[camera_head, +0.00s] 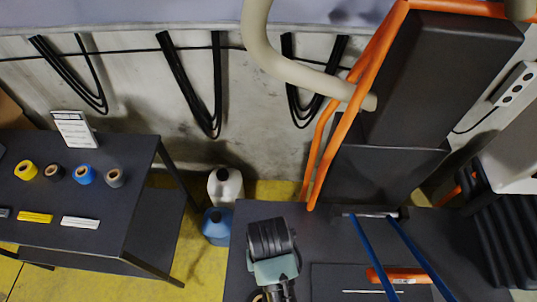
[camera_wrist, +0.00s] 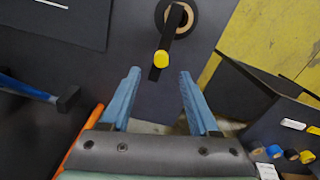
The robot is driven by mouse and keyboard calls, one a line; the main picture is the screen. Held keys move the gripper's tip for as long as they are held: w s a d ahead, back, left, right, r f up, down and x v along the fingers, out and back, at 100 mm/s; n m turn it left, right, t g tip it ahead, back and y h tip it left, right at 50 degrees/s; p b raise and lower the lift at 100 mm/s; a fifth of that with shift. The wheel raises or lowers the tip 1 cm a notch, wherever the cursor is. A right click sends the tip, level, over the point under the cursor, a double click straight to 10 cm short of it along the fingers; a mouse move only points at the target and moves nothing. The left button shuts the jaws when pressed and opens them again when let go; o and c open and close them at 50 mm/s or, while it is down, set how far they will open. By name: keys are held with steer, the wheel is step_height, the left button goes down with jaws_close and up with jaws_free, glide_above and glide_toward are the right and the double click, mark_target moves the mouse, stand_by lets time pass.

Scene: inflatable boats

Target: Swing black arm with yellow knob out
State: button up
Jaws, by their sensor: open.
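The black arm (camera_wrist: 167,38) shows in the wrist view, running down from a round hub with a tan ring (camera_wrist: 174,17) on the dark work surface. Its yellow knob (camera_wrist: 161,58) sits at the arm's lower end. My gripper (camera_wrist: 158,73) is open, with one blue finger to each side of the knob's line. The knob appears just beyond the fingertips, and I see no contact. In the head view my wrist (camera_head: 270,240) is at the bottom centre over the dark table and hides the black arm and knob.
An orange-framed black seat (camera_head: 440,70) stands behind. A side table (camera_head: 110,220) with tape rolls is left. Jugs (camera_head: 217,226) stand between the tables.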

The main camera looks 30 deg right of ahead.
step_height(320, 180, down, 8)
steer(key=shift+w+r+p, duration=0.15)
steer(key=shift+r+p, duration=0.1)
steer(key=shift+p, duration=0.05)
jaws_close()
stand_by(1.4)
